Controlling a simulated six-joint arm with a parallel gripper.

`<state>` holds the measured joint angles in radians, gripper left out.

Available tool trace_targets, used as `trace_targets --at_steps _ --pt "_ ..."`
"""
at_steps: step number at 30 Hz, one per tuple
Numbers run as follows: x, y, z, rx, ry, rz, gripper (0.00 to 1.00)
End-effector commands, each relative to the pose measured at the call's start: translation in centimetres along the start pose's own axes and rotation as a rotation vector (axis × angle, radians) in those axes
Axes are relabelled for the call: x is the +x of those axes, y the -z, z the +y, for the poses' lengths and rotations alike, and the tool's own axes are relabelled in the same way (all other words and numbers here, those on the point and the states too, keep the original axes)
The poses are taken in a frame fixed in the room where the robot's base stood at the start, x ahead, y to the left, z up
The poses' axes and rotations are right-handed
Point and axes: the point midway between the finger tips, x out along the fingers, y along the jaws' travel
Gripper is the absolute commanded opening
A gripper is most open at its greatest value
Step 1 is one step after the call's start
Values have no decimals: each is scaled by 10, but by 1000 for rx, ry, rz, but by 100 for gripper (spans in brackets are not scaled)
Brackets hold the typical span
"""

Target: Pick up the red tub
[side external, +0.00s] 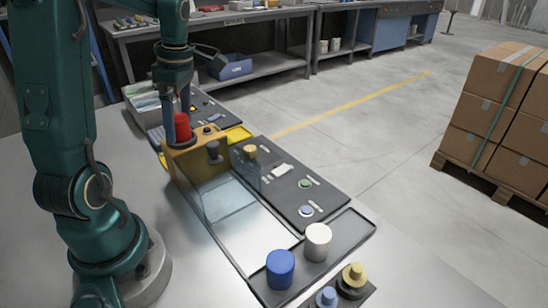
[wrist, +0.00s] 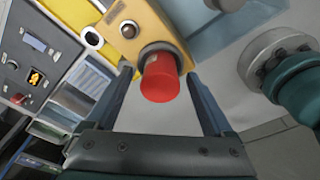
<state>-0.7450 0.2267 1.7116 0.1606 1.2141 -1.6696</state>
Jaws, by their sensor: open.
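The red tub (side external: 183,127) is a small red cylinder at the yellow housing. In the wrist view the red tub (wrist: 160,80) appears with a grey collar behind it against the yellow housing (wrist: 130,38). My gripper (side external: 179,108) points down over the tub in the side view. In the wrist view my gripper (wrist: 157,73) has its two fingers apart, one on each side of the tub. I cannot tell whether either finger touches it.
A clear panel (side external: 230,185) stands beside the housing, with a dark knob (side external: 213,150) nearby. A blue tub (side external: 280,268) and a white tub (side external: 318,241) stand in a dark tray (side external: 352,232). A dark control panel (side external: 290,178) lies right of the housing.

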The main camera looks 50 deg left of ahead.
Motion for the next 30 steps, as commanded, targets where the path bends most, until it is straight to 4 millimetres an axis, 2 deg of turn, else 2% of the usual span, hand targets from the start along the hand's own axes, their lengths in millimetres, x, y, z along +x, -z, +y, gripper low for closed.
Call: trace_targets --at_steps 3,10,11,15,17,18,26,30 --pt "6 0 0 0 0 0 87" --pt "7 0 0 1 -1 0 87" --pt "7 0 0 1 -1 0 83" --pt "7 0 0 1 -1 0 29" --pt "7 0 0 1 -1 0 6" --pt "7 0 0 1 -1 0 0" --pt "6 0 0 1 -2 0 0" --pt "-2 1 1 1 -4 0 0"
